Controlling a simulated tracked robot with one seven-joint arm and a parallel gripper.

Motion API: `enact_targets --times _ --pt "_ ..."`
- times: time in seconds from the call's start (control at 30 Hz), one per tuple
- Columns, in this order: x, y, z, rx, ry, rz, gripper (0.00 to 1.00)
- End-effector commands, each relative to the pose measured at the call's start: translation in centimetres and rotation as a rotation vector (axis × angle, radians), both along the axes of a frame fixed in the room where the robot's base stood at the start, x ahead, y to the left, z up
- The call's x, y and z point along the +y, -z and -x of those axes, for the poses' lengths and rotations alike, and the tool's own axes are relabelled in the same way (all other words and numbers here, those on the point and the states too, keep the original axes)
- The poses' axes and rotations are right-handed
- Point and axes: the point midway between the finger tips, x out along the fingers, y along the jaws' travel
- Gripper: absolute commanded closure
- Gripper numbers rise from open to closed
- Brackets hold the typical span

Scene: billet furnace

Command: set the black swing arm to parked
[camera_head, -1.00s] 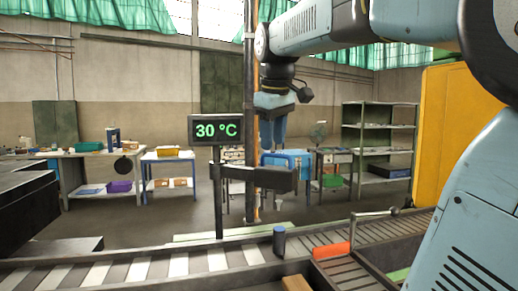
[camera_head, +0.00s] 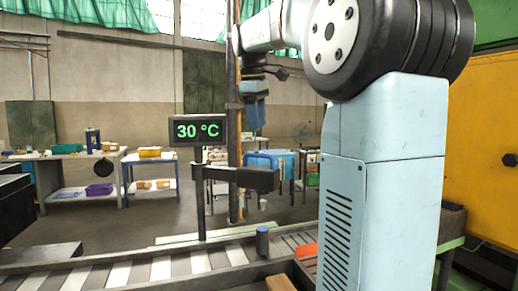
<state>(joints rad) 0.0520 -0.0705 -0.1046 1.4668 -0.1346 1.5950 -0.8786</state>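The black swing arm (camera_head: 240,178) is a dark horizontal bar. It sticks out to the right from the post (camera_head: 201,210) under the green 30 °C display (camera_head: 199,130). My gripper (camera_head: 254,130) hangs down at the end of my arm, above the swing arm in the picture and apart from it. Its lower part is light blue and small in view, and I cannot make out whether its fingers are open or shut. Nothing shows clearly in it. My large arm links hide the right middle of the view.
A roller conveyor (camera_head: 130,273) runs across the front, with a blue-topped dark cylinder (camera_head: 263,242) at its edge. A yellow cabinet (camera_head: 482,150) stands at the right. Tables (camera_head: 148,160) with boxes stand behind, with open floor before them.

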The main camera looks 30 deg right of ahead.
Motion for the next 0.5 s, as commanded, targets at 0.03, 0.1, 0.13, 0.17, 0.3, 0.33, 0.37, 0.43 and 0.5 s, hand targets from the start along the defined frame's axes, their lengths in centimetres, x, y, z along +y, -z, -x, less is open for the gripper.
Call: enact_targets --times 0.03,0.1,0.13,0.17,0.3,0.33,0.37,0.43,0.5 --pt "-0.1 0.9 0.0 0.003 0.001 0.0 0.61" --pt "-0.3 2.1 -0.2 0.002 0.001 -0.001 0.61" --pt "-0.4 2.7 -0.3 0.003 0.001 0.0 0.61" --pt "-0.5 3.2 -0.3 0.002 0.001 -0.001 0.61" --pt "-0.8 5.4 -0.6 0.002 0.001 -0.001 0.61" --pt "-0.9 5.8 -0.7 0.001 0.001 0.0 0.61" --pt "-1.0 6.2 -0.7 0.001 0.001 0.0 0.61" --pt "-1.1 7.0 -0.9 0.001 0.001 -0.001 0.61" --pt "-1.2 7.6 -0.9 0.001 0.001 -0.001 0.61"
